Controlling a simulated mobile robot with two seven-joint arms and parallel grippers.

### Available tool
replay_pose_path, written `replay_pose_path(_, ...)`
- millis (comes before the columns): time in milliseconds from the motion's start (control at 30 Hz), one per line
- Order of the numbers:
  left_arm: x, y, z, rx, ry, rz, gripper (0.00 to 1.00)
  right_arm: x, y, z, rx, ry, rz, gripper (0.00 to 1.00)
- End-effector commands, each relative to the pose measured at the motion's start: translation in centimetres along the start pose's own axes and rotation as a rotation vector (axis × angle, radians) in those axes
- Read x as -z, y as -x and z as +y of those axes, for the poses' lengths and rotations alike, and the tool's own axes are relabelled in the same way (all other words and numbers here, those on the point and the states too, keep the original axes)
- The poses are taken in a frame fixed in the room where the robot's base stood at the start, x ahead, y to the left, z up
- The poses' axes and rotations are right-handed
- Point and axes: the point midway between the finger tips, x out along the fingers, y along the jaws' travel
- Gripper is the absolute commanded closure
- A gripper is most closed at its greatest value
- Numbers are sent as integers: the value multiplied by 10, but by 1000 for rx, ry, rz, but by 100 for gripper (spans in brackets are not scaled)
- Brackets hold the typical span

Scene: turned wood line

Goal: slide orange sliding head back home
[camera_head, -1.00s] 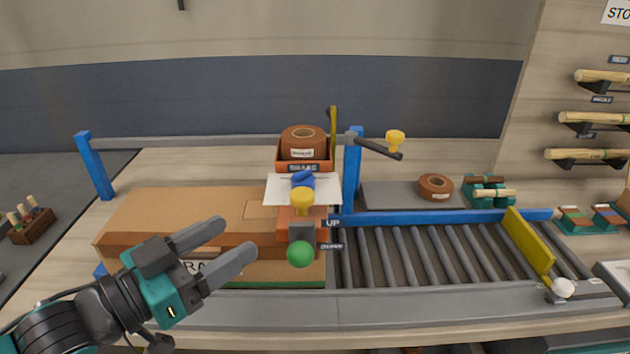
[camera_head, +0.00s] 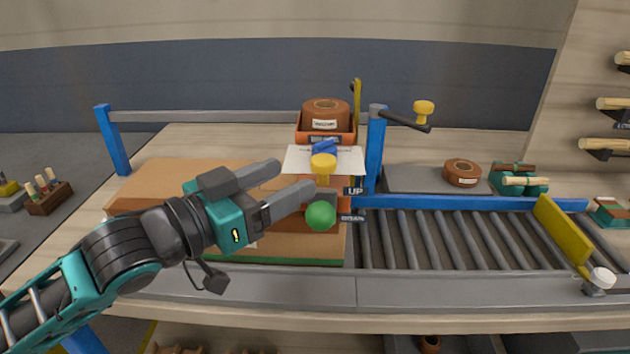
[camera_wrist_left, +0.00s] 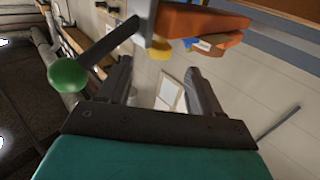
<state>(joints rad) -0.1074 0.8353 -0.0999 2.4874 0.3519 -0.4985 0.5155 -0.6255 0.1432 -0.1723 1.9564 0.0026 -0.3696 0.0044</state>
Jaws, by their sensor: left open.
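The orange sliding head (camera_head: 348,137) stands on the rail over the cardboard carton (camera_head: 170,178), at the left end of the rollers. It carries a brown tape roll (camera_head: 325,112), a yellow knob (camera_head: 323,162) and a lever with a green ball (camera_head: 320,216). My left gripper (camera_head: 296,180) is open, just left of the head's front, partly hiding its lower part. In the left wrist view the orange body (camera_wrist_left: 200,20) lies beyond the open fingers (camera_wrist_left: 160,72), and the green ball (camera_wrist_left: 67,75) is to their left. The fingers look empty. My right gripper is not in view.
A roller conveyor (camera_head: 440,240) runs to the right, with a yellow gate (camera_head: 561,228) at its end. A blue post (camera_head: 375,150) with a crank stands right of the head. Another blue post (camera_head: 112,140) stands at the left. A tape roll (camera_head: 462,172) lies behind the rollers.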

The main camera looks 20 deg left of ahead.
Motion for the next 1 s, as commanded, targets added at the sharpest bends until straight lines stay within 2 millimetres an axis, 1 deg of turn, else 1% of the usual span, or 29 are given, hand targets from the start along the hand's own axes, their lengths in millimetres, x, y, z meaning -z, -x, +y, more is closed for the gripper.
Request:
replay_pose_path(33,-5,-3,0,-2,-3,5,35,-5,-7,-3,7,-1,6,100)
replay_pose_path(167,-5,-8,1,-2,-5,3,35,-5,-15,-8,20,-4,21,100)
replay_pose_path(300,-5,-12,2,-2,-9,1,35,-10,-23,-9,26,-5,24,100)
replay_pose_path(333,0,-17,1,-1,-4,1,35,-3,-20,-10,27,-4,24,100)
replay_pose_path(400,2,-27,0,1,-2,1,35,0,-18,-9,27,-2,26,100)
replay_pose_path(600,1,-50,1,0,-1,-1,35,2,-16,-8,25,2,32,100)
replay_pose_path(700,1,-58,1,0,-3,-2,35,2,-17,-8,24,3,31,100)
replay_pose_path(833,0,-62,1,0,-5,-3,35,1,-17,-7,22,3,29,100)
replay_pose_path(1000,0,-64,2,-1,-6,-4,35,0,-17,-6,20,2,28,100)
